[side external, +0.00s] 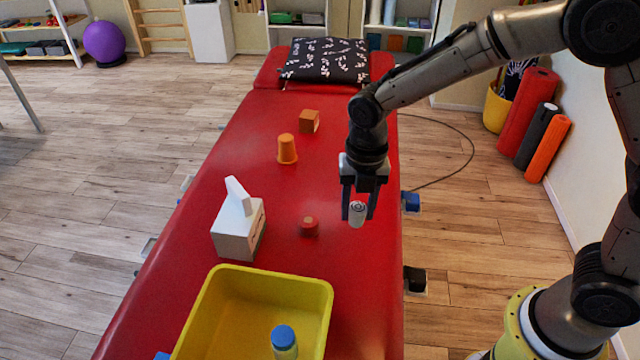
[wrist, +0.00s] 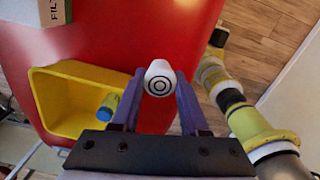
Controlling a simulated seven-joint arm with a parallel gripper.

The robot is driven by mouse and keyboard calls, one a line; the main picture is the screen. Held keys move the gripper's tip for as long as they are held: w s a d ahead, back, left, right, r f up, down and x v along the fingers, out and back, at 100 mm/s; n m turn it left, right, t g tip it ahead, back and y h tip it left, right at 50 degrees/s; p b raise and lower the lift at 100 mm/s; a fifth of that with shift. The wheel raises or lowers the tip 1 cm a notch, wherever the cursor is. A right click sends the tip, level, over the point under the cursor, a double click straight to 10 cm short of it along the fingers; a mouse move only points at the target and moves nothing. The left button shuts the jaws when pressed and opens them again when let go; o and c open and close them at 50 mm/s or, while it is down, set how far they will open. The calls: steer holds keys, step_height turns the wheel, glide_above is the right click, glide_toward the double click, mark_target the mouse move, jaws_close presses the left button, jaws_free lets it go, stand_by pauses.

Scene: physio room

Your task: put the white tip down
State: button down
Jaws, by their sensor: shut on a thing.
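The white tip (side external: 357,213) is a small white piece with dark rings on its end. My gripper (side external: 357,208) is shut on it and holds it above the right part of the red treatment table (side external: 350,290). In the wrist view the white tip (wrist: 159,78) sits between the two fingertips of my gripper (wrist: 158,85), with its ringed end facing the camera. I cannot tell exactly how high it is above the table.
A yellow bin (side external: 322,290) holds a blue-capped bottle (side external: 284,342). A tissue box (side external: 238,232), a small red piece (side external: 309,227), an orange cup (side external: 287,149) and an orange-brown block (side external: 309,121) stand on the table. A patterned pillow (side external: 326,60) lies at the far end.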

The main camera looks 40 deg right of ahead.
steer(key=w+d+f, duration=0.2)
steer(key=w+d, duration=0.4)
steer(key=w, duration=0.2)
steer(key=w+d+f, duration=0.3)
steer(key=w+d, duration=0.4)
steer(key=w+f, duration=0.3)
steer(key=w, duration=0.1)
steer(key=w+f, duration=0.3)
steer(key=w, duration=0.2)
steer(key=w+f, duration=0.3)
steer(key=w, duration=0.1)
steer(key=shift+w+a, duration=0.3)
steer(key=shift+w, duration=0.05)
steer(key=shift+f, duration=0.1)
steer(key=shift+f, duration=0.15)
steer(key=shift+f, duration=1.6)
